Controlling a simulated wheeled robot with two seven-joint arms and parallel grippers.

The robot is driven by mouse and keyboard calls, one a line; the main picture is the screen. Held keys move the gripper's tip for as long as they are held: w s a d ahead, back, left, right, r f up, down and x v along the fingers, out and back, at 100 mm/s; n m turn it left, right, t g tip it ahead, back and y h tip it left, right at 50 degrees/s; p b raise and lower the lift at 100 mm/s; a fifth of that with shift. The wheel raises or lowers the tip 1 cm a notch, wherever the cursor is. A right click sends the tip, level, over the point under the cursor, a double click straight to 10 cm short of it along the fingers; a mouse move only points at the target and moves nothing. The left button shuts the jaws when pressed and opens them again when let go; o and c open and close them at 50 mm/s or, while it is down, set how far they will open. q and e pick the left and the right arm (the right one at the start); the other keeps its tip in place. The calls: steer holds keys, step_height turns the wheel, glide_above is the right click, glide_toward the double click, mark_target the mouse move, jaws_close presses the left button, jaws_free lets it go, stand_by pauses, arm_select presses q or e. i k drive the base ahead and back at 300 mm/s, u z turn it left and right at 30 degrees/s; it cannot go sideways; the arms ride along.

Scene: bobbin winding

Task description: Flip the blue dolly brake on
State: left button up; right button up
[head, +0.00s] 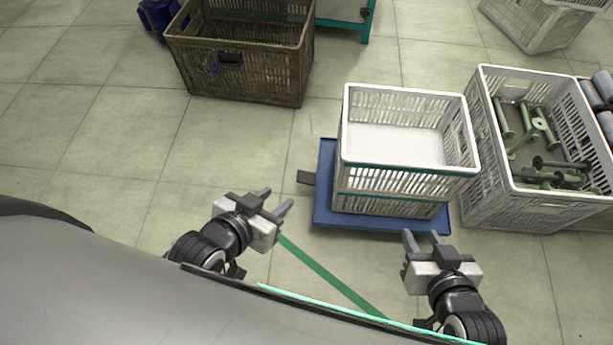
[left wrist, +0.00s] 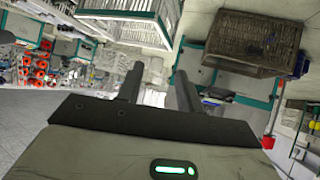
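The blue dolly (head: 325,207) sits on the floor under an empty white crate (head: 407,180) in the head view. A small dark tab (head: 306,178), which looks like its brake pedal, sticks out from the dolly's left edge; its on or off position cannot be told. My left gripper (head: 279,200) is open and empty, just left of the dolly and a little nearer to me than the tab. Its parted fingers also show in the left wrist view (left wrist: 158,82). My right gripper (head: 421,235) is open and empty at the dolly's front edge.
A white crate (head: 487,207) with several green bobbins stands right of the dolly. A brown crate (head: 240,88) stands at the back left. A green floor line (head: 325,273) runs in front of the dolly.

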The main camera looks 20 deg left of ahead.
mark_target(305, 178)
steer(key=z, duration=2.35)
steer(key=k, duration=1)
steer(key=u, duration=1.9)
steer(key=i, duration=1)
steer(key=u, duration=0.05)
